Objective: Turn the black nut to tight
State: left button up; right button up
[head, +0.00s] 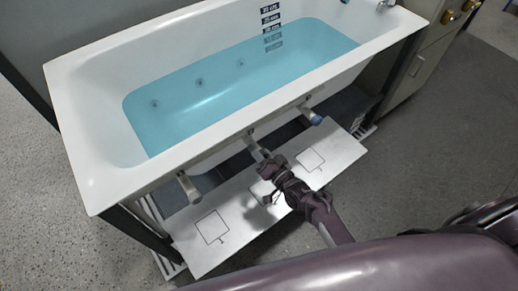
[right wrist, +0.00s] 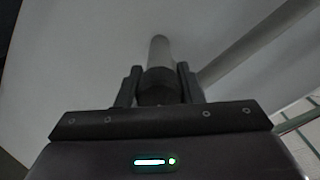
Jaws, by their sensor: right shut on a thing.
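My right gripper (head: 271,168) reaches up to the middle pipe stub (head: 253,146) under the front edge of the bathtub. In the right wrist view, my right gripper (right wrist: 158,88) is shut on a black nut (right wrist: 157,80), with one finger on each side of it. The nut sits around the end of a light grey pipe (right wrist: 159,50). In the head view the nut is hidden by the gripper or too small to make out. How tight it is cannot be told. My left gripper is not in view.
The white bathtub (head: 86,150) holds blue water (head: 215,90). A bare pipe stub (head: 188,187) is at left, and another with a blue nut (head: 316,119) at right. A pale board (head: 240,240) with marked squares lies below. A cabinet (head: 415,60) stands at right.

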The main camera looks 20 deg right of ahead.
jog(key=m, duration=0.2)
jog(key=shift+m+p, duration=0.35)
jog(key=shift+m, duration=0.05)
jog(key=shift+m+p, duration=0.3)
jog(key=shift+m, duration=0.9)
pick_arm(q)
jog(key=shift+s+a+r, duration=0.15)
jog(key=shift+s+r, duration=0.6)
pick_arm(e)
jog(key=shift+f+m, duration=0.1)
jog(key=shift+m, duration=0.9)
jog(key=o, duration=1)
jog(key=shift+c, duration=0.2)
pick_arm(q)
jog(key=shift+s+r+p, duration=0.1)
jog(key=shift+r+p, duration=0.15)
jog(key=shift+p, duration=0.25)
pick_arm(e)
jog(key=v, duration=0.8)
jog(key=shift+w, duration=0.1)
